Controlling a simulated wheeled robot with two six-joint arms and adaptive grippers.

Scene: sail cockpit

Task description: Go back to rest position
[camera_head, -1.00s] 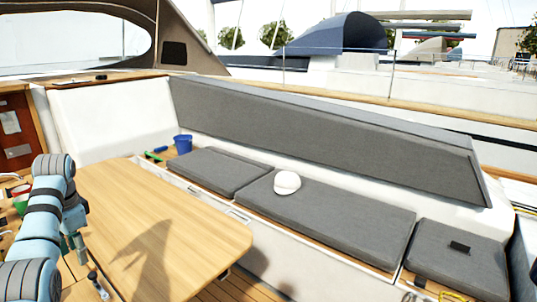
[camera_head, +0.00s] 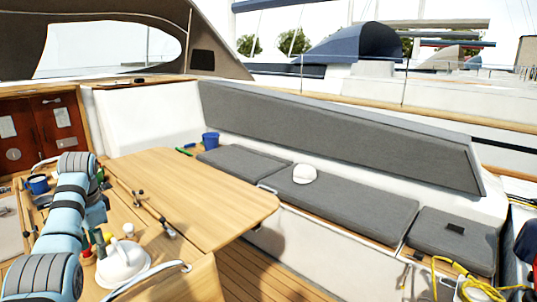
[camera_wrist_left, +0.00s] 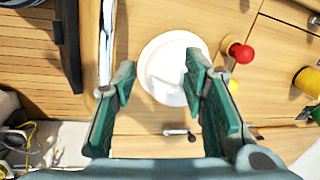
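The task names no object. My left arm (camera_head: 70,205) comes in from the left in the head view, over the left part of the wooden table; its fingers are not clear there. In the left wrist view my left gripper (camera_wrist_left: 160,76) is open, with its two green fingers apart and nothing clamped between them. A white round object (camera_wrist_left: 168,62) lies below the fingertips; I cannot tell its height from the fingers. My right gripper is not in view.
The wooden table (camera_head: 185,190) is clear on its right half. A white rounded object (camera_head: 122,262) and small coloured items stand near my arm. A blue bucket (camera_head: 211,140) and white cap (camera_head: 304,174) are on the grey-cushioned bench (camera_head: 345,205). A yellow rope (camera_head: 475,287) lies lower right.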

